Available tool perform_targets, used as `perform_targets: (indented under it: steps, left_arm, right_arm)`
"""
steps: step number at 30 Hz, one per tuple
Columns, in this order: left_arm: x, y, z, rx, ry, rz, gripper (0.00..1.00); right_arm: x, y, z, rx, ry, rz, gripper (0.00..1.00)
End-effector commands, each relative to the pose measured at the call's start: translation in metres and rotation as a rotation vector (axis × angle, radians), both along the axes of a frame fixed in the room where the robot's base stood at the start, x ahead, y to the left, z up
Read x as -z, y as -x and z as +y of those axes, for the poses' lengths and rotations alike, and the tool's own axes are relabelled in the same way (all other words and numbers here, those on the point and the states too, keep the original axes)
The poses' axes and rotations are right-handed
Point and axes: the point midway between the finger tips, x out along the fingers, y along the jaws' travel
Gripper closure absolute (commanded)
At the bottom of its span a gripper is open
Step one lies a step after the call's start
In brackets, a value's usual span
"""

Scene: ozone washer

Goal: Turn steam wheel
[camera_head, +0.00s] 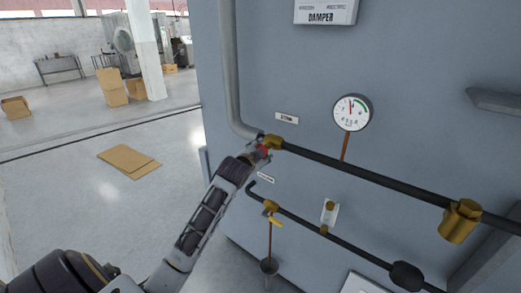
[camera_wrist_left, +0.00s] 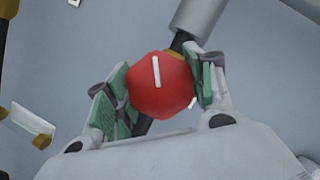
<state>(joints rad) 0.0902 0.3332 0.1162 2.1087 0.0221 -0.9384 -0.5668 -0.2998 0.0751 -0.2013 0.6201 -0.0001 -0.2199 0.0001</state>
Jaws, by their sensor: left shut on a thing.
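The steam wheel (camera_wrist_left: 158,88) is a red knob with a white mark on its face. In the head view a bit of its red (camera_head: 264,152) shows beside the brass valve (camera_head: 272,141) on the upper pipe, below the small steam label (camera_head: 287,118). My left gripper (camera_head: 260,153) is at the wheel. In the left wrist view its green-padded fingers (camera_wrist_left: 165,88) are on both sides of the wheel, shut on it. The white mark stands nearly upright in that view. My right gripper is not in view.
A gauge (camera_head: 351,112) hangs on the grey wall right of the wheel. A lower pipe (camera_head: 340,245) with a yellow-handled valve (camera_head: 272,213) runs beneath. A brass fitting (camera_head: 460,221) is at right. Flat cardboard (camera_head: 129,161) lies on the open floor at left.

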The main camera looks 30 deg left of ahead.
Motion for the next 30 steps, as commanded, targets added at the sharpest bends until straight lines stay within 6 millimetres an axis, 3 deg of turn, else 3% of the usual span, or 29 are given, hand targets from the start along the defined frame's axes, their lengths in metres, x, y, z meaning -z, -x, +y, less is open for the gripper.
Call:
perform_targets:
  steps: [18, 30]
  left_arm:
    - [0.003, 0.0, 0.0, -0.001, 0.57, 0.049, 0.7]
    - [0.003, 0.0, -0.001, -0.001, 0.771, 0.065, 0.7]
  right_arm:
    - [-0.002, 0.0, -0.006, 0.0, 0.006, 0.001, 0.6]
    - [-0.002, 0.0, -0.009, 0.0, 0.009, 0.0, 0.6]
